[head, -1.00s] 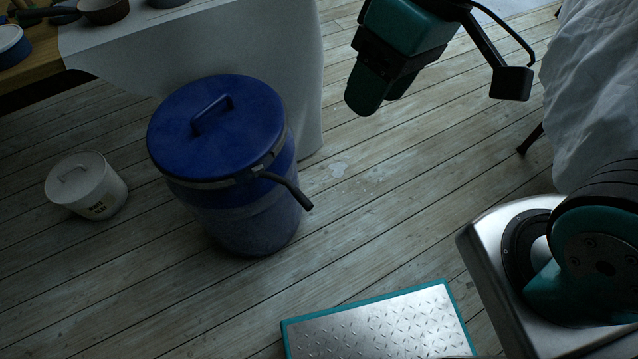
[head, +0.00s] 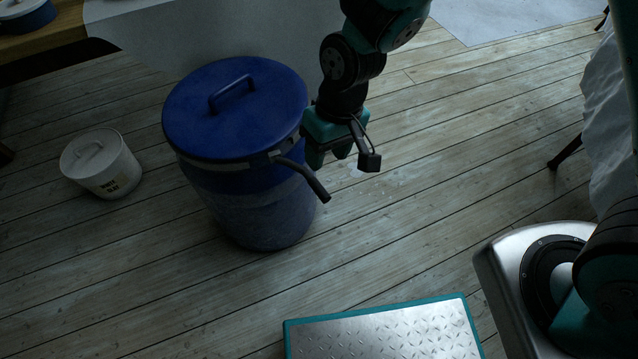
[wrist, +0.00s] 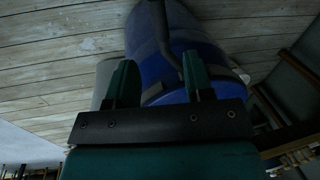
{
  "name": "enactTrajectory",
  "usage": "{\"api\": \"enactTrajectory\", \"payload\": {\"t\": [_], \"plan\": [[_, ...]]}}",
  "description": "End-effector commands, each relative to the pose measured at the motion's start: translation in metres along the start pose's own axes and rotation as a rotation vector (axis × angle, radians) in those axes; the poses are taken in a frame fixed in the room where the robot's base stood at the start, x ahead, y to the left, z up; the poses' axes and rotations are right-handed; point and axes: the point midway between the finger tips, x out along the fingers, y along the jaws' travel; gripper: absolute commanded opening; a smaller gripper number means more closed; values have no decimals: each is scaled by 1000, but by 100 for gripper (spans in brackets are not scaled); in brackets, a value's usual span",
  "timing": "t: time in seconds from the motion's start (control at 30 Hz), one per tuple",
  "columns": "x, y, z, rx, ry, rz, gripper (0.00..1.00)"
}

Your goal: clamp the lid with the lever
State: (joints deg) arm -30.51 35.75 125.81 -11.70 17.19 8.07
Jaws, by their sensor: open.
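A blue drum (head: 262,205) stands upright on the floor with its blue lid (head: 235,108) on top. The lid has a loop handle and a dark band at its rim. The black lever (head: 308,181) sticks out from the band toward the lower right. My gripper (head: 328,160) is just right of the drum's rim, above and behind the lever, pointing down, apart from it. In the wrist view, the open fingers (wrist: 158,82) are spread with nothing between them; the drum (wrist: 165,50) and the lever (wrist: 167,35) lie beyond them.
A small white lidded bucket (head: 101,163) stands left of the drum. A cloth-covered table (head: 140,35) is behind it. A metal tread plate with teal edging (head: 385,330) is in front. A draped white cloth (head: 612,130) hangs at right. Floor right of the drum is clear.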

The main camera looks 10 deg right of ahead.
Motion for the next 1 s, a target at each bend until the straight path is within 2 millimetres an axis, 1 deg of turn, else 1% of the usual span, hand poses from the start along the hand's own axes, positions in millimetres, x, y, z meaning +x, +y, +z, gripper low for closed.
{"api": "enactTrajectory", "payload": {"t": [0.03,0.1,0.2,0.33,0.5,0.83,0.87,0.9,0.97,1.0], "plan": [[17,0,1,-1,-5,0,47],[32,0,1,-1,-5,0,47],[52,0,1,-1,-4,0,47],[71,0,0,-1,-2,0,47],[84,0,0,0,-1,0,47],[86,0,0,0,0,-1,47],[86,0,0,0,0,-1,41],[86,0,0,0,0,-1,31],[86,0,0,0,0,-1,18],[86,0,0,0,0,-1,8]]}}
